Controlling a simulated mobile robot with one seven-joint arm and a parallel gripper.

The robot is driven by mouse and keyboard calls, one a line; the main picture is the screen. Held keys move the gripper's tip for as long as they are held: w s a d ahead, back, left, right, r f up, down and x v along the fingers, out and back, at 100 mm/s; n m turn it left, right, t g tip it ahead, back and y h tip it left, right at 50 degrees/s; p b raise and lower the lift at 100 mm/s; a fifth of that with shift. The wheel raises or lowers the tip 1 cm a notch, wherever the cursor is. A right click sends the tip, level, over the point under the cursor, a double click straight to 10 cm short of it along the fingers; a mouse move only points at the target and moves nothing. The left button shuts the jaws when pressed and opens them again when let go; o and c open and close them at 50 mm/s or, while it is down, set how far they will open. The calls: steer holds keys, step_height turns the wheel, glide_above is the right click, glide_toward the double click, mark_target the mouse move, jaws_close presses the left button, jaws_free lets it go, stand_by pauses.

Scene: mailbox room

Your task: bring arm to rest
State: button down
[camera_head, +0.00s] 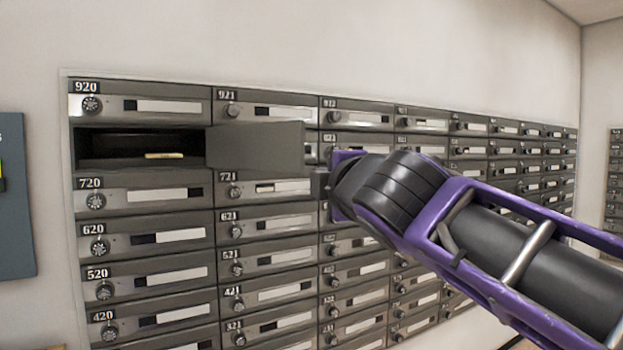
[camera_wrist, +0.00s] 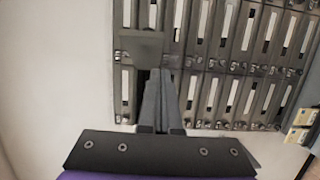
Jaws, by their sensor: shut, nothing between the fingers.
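My arm, purple and black, reaches in from the right in the head view. My gripper (camera_head: 320,184) is beside the free right edge of an open mailbox door (camera_head: 256,148); I cannot tell whether they touch. In the wrist view my gripper (camera_wrist: 157,76) has its two dark fingers together and empty, with their tips close to a dark panel (camera_wrist: 138,44) that looks like the door.
The open compartment (camera_head: 110,146) between boxes 920 (camera_head: 165,104) and 720 (camera_head: 150,195) holds a small yellowish item (camera_head: 164,155). The other mailbox doors look shut. A dark panel (camera_head: 14,230) hangs on the wall at far left.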

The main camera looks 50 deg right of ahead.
steer(key=shift+s+a, duration=0.1)
steer(key=w+a+f+m+g+y+p, duration=0.1)
steer(key=w+a+f+m+g+y, duration=0.15)
steer(key=a+f, duration=0.55)
steer(key=w+a+f+m+g+y+p, duration=0.15)
steer(key=w+a+f+m+y, duration=0.25)
steer(key=a+f, duration=0.45)
steer(key=s+a+f+m+g+y, duration=0.2)
steer(key=a+f, duration=0.3)
steer(key=a, duration=0.2)
steer(key=s+a+f+m+g+y, duration=0.1)
steer(key=a+f+m+g+y, duration=0.1)
steer(key=a+f, duration=0.4)
steer(key=shift+s+a+g, duration=0.3)
steer(key=shift+s+a, duration=0.1)
steer(key=shift+a, duration=0.25)
steer(key=shift+y, duration=0.25)
